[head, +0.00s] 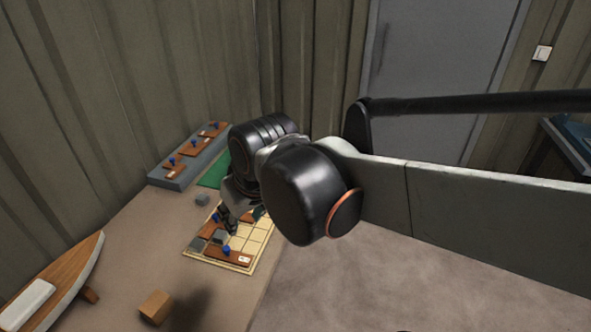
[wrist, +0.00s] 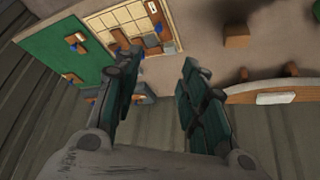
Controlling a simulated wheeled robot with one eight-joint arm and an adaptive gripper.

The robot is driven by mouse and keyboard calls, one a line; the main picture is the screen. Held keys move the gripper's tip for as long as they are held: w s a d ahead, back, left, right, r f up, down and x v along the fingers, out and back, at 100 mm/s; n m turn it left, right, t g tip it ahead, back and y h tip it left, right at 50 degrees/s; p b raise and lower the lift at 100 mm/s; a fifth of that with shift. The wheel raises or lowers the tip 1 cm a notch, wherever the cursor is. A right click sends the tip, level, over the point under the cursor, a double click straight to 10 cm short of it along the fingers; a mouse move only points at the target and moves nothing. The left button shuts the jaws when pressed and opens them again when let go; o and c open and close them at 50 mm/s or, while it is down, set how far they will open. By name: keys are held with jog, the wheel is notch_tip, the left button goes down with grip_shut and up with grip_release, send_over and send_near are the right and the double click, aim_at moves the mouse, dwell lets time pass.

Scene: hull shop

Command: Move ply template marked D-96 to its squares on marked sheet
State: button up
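The marked sheet (head: 252,237) is a pale yellow grid on the bench, partly behind my gripper. A brown ply template (head: 232,256) with a blue knob and white label lies along its front edge. Another brown template (head: 209,230) with a blue knob lies at its left side. Several brown templates (head: 197,146) with blue knobs lie on the grey rack at the back left. The labels are too small to read, so I cannot tell which is D-96. My gripper (wrist: 158,64) is open, with nothing visible between its fingers; in the head view it hangs over the sheet.
Grey blocks (head: 198,243) sit on the sheet, and a small grey block (head: 202,200) stands behind it. A green mat (wrist: 55,58) lies beside the sheet. A wooden block (head: 155,307) and a boat hull model (head: 62,278) stand towards the front left.

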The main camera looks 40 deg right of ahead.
jog(key=shift+m+t, duration=0.3)
jog(key=shift+t, duration=0.6)
jog(key=s, duration=0.5)
jog(key=shift+s, duration=0.2)
